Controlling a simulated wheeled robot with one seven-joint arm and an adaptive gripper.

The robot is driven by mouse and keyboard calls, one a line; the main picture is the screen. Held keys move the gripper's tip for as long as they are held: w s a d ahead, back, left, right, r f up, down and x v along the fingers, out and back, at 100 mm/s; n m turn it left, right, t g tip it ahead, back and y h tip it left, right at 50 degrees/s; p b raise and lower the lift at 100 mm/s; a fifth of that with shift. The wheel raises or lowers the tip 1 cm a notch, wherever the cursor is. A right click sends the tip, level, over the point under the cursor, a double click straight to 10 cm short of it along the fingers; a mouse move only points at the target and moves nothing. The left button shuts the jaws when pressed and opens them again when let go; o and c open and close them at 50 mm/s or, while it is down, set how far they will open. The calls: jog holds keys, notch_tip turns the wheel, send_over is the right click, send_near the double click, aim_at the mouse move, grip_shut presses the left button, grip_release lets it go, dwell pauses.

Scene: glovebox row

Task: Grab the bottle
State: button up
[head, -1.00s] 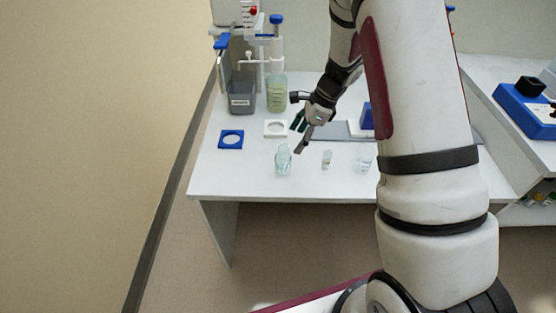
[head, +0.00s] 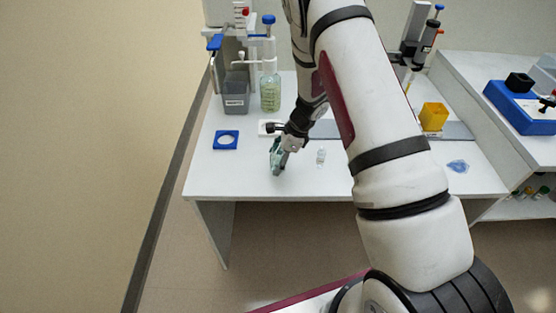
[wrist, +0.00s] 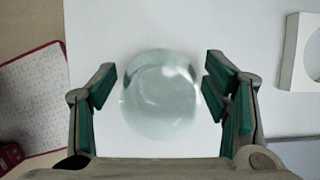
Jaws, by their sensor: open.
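A clear, pale bluish glass bottle (wrist: 160,95) stands on the white bench. In the wrist view it is seen from above, between the two green-padded fingers of my gripper (wrist: 158,92). The fingers are open, with a gap on each side of the bottle; the gap looks small on the right. In the head view my gripper (head: 279,160) is low over the bench at the bottle's place and hides most of the bottle.
A small clear vial (head: 321,157) stands just right of my gripper. A blue square holder (head: 226,140) lies to the left. A liquid-filled dispenser bottle (head: 270,92) and a grey bin (head: 236,97) stand behind. A yellow container (head: 433,117) is at right.

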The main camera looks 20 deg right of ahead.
jog(key=shift+c, duration=0.5)
jog(key=c, duration=1.2)
jog(key=shift+r, duration=0.15)
